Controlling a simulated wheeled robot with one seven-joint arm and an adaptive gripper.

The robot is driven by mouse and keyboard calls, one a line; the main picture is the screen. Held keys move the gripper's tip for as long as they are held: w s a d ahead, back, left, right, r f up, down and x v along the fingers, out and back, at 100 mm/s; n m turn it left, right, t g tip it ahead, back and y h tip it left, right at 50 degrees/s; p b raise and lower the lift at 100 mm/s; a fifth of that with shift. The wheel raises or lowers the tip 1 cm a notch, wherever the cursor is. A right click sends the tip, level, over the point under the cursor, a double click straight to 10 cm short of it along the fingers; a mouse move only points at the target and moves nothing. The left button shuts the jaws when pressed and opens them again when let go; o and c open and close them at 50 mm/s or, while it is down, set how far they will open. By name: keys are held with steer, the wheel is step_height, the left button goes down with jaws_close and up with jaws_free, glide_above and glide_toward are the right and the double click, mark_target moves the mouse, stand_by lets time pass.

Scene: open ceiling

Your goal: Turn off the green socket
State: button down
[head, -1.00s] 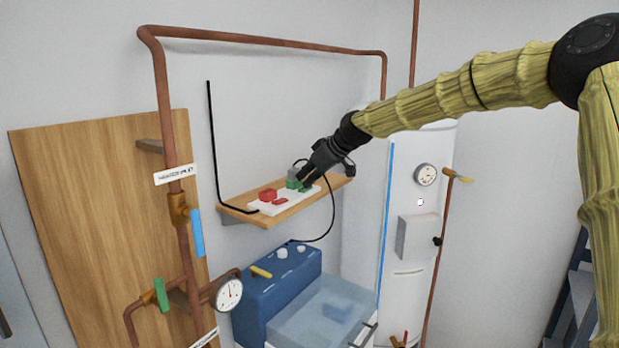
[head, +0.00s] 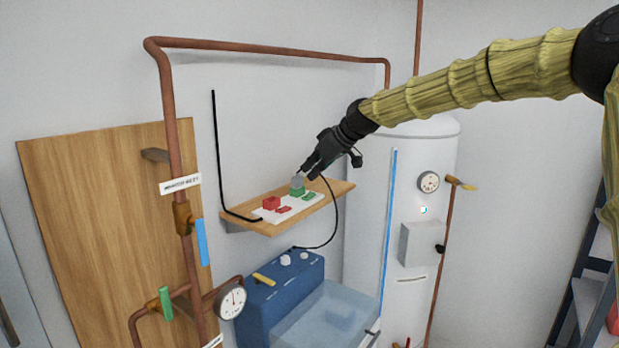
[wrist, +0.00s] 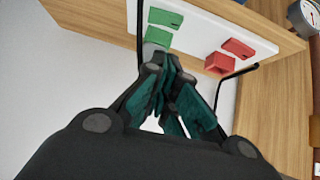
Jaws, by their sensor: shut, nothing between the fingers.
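The white socket strip (head: 272,217) lies on a wooden shelf. The green socket (head: 297,191) is at its right part with a grey plug (head: 297,181) in it. The green switch (head: 309,196) is just in front of that socket. The wrist view shows the green switch (wrist: 166,18), the green socket (wrist: 158,39) and part of the plug (wrist: 149,51). Whether the switch is tilted on or off is too small to tell. My gripper (head: 307,175) is shut and empty, above and behind the green switch, close to the plug, apart from the switch.
A red socket (head: 271,203) and red switch (head: 283,209) are on the strip's left part. The wooden shelf (head: 340,187) juts from the wall. A black cable (head: 336,220) hangs at its right. A white boiler (head: 415,170) stands to the right, copper pipes (head: 174,110) left.

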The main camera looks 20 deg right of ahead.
steer(key=b+v, duration=0.3)
steer(key=v, duration=0.5)
steer(key=shift+s, duration=0.15)
steer(key=s+d+f+t+y+b, duration=0.2)
steer(key=d+f+t+y+b, duration=0.1)
steer(key=b, duration=0.3)
steer(key=shift+d+f+n+t+y, duration=0.4)
steer(key=shift+f+t, duration=0.35)
steer(key=shift+t, duration=0.15)
steer(key=shift+w+a, duration=0.1)
